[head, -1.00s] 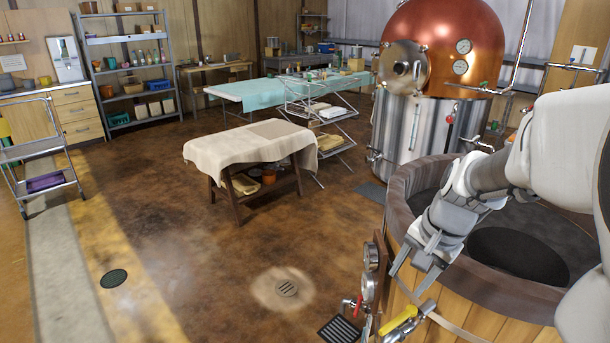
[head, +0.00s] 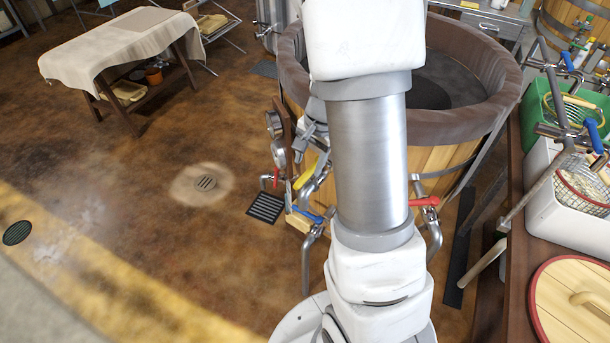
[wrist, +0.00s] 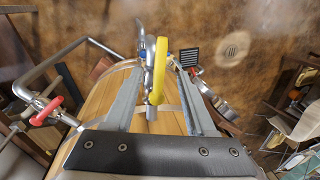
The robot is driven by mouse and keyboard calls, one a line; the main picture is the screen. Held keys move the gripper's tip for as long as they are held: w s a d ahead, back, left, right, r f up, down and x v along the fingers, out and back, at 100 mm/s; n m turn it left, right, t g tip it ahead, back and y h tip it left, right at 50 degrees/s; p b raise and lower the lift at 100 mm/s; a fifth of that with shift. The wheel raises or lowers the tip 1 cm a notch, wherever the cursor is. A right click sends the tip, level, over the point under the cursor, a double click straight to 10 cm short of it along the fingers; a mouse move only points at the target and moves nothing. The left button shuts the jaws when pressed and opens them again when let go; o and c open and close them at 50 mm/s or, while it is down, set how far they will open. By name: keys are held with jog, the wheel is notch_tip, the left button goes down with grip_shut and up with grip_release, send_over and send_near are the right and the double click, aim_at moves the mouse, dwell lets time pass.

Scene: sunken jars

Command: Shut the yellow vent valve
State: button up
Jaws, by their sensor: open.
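The yellow vent valve's lever (wrist: 160,68) stands between the two spread fingers of my gripper (wrist: 158,78) in the wrist view. It runs nearly up and down in that picture, beside its metal pipe (wrist: 147,62). The fingers lie to either side of it with gaps showing; I cannot tell how deep it sits between them. In the head view the yellow lever (head: 306,181) shows at the left of my arm, low on the wooden tub (head: 440,160). My gripper (head: 314,142) is there just above it, partly hidden by my arm.
A red-handled valve (head: 424,201) stands right of my arm, and a blue lever (head: 304,215) lies below the yellow one. Gauges (head: 279,153) sit on the tub's left side. A counter with a green crate (head: 533,98) is at right.

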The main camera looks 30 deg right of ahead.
aim_at(305, 176)
jog(key=f, duration=0.2)
jog(key=w+f+b, duration=0.1)
jog(key=f, duration=0.2)
jog(key=shift+a, duration=0.2)
grip_shut()
dwell(1.2)
